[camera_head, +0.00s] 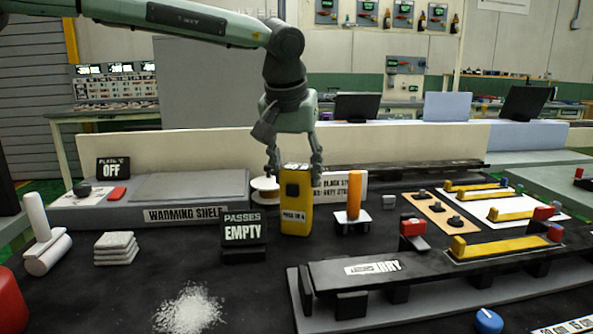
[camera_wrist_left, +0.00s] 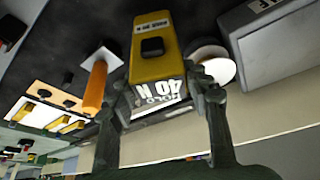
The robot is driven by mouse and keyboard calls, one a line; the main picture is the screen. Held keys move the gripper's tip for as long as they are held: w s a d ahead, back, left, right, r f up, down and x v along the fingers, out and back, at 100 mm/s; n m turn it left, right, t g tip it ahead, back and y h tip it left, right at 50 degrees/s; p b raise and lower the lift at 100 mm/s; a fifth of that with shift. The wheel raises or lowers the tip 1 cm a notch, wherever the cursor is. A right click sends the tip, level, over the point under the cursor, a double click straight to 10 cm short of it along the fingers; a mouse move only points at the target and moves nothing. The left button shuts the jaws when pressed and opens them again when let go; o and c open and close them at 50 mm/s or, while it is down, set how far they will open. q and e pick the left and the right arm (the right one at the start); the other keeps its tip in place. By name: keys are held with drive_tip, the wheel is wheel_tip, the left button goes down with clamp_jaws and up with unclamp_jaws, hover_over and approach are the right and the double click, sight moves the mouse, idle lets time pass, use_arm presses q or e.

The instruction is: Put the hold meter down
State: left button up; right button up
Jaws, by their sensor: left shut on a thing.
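The hold meter (camera_head: 296,208) is a yellow upright block with a dark square button on its front. My left gripper (camera_head: 295,172) points down from above and is shut on its upper part, one finger on each side. In the left wrist view the meter (camera_wrist_left: 160,58) sits between the fingers, and its display reads about 40 N. The meter stands upright at the black table top (camera_head: 255,290); I cannot tell whether its base touches it. My right gripper is out of view.
A black "PASSES EMPTY" sign (camera_head: 243,235) is close left of the meter, with a white spool (camera_head: 264,189) behind. An orange post (camera_head: 354,195) on a base stands to the right. The warming shelf (camera_head: 170,187) is left, a long black fixture (camera_head: 420,268) front right.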

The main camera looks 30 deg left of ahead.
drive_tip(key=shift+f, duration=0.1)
use_arm(q)
drive_tip(key=shift+f, duration=0.15)
drive_tip(key=o, duration=1.1)
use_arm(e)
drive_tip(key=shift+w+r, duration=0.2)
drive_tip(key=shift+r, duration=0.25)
use_arm(q)
drive_tip(key=shift+r, duration=0.35)
drive_tip(key=v, duration=1.1)
drive_tip(key=shift+s+r, duration=0.25)
drive_tip(key=shift+r, duration=0.05)
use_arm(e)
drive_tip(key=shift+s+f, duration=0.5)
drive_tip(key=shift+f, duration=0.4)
